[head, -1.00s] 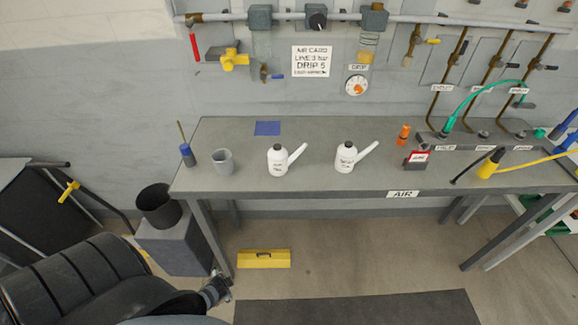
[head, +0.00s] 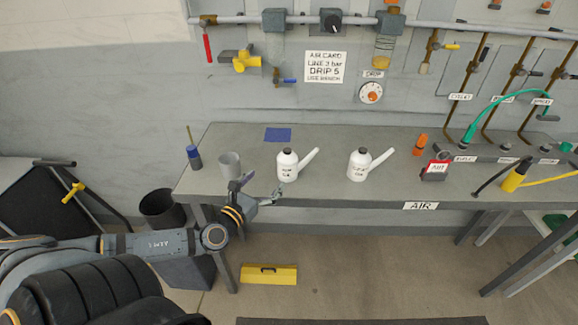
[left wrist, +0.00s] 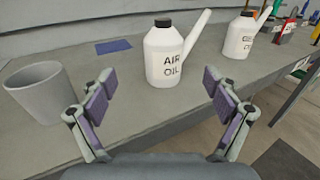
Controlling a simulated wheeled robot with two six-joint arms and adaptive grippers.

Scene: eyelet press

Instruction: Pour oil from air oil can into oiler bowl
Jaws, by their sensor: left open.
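The air oil can (head: 288,168), a white bottle with a dark cap and an angled spout, stands upright on the bench; its label reads AIR OIL in the left wrist view (left wrist: 166,58). A similar white can (head: 358,166) stands to its right; its label is not clearly legible. A bowl with amber contents (head: 383,52), which looks like the oiler bowl, hangs under the wall pipe above the DRIP label. My left gripper (head: 260,190) is open and empty at the bench's front edge, its fingers pointing toward the air oil can, not touching it. My right gripper is not in view.
A grey cup (head: 230,164) stands left of the can, close to my left gripper. A blue cloth (head: 278,134) lies behind. A blue-based tool (head: 194,157) is farther left. The red card holder (head: 436,170) and hoses are at right. The bench (head: 330,193) is clear between the cans.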

